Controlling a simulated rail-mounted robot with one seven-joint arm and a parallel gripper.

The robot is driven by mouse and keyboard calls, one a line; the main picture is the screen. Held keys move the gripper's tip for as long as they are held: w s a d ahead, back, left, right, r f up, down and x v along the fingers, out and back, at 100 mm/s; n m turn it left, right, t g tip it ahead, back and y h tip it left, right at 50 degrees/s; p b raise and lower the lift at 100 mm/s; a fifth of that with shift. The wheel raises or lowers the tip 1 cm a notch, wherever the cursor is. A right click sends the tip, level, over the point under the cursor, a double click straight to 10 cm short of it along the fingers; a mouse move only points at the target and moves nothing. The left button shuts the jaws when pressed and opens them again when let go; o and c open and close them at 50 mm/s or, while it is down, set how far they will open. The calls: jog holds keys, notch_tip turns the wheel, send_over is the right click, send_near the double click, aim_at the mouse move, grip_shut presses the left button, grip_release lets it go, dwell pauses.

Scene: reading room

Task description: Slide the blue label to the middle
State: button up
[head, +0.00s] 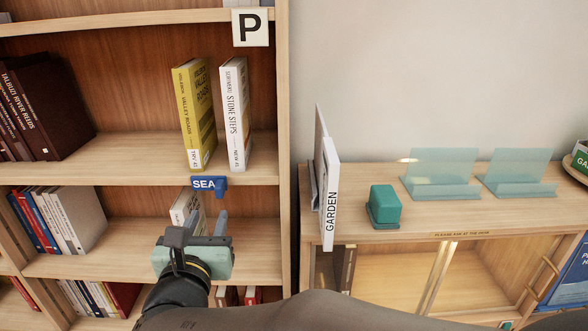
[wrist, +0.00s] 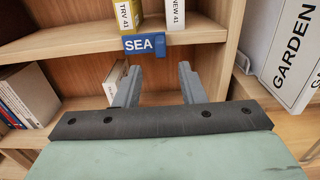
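The blue label (head: 208,186), marked SEA, sits on the front edge of the shelf (head: 120,190) under the yellow book and the white book, toward the right end of that edge. It also shows in the wrist view (wrist: 145,44). My gripper (head: 206,221) is just below and in front of the label, with its fingers pointing toward the shelf. In the wrist view my gripper (wrist: 157,80) has its two fingers spread apart with nothing between them. The fingertips lie below the label and appear apart from it.
A yellow book (head: 194,115) and a white book (head: 234,115) stand above the label. The bookcase's right upright (head: 283,120) is close by. To the right, a low cabinet (head: 400,225) holds the GARDEN binder (head: 331,195), a teal block (head: 384,205) and clear stands (head: 442,172).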

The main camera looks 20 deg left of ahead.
aim_at(218, 192)
jog(key=x, duration=0.9)
jog(key=shift+p, duration=0.3)
grip_shut()
